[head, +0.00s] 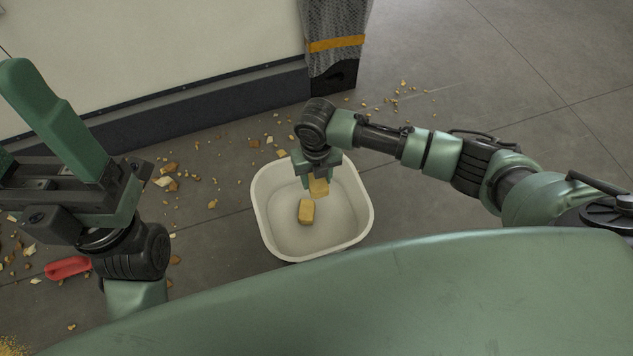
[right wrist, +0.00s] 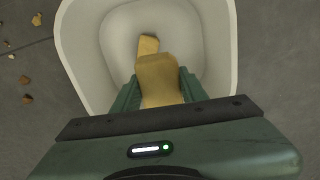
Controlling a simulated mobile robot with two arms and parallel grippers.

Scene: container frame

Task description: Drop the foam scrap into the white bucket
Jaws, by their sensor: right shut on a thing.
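The white bucket (head: 262,205) stands on the floor in the middle of the head view, and its rim also shows in the right wrist view (right wrist: 222,45). My right gripper (head: 316,182) points down over the bucket, shut on a yellowish foam scrap (head: 319,188). The held scrap also shows between the green fingers in the right wrist view (right wrist: 157,78). Another similar yellow piece (head: 306,211) lies on the bucket's bottom, partly hidden behind the held scrap in the wrist view. My left gripper (head: 30,125) is open, at the left edge, away from the bucket.
Many small foam crumbs (head: 168,183) are strewn on the grey floor left of and behind the bucket. A red object (head: 68,267) lies at the lower left. A pale panel with a dark base (head: 200,115) and a wrapped post (head: 335,45) stand behind.

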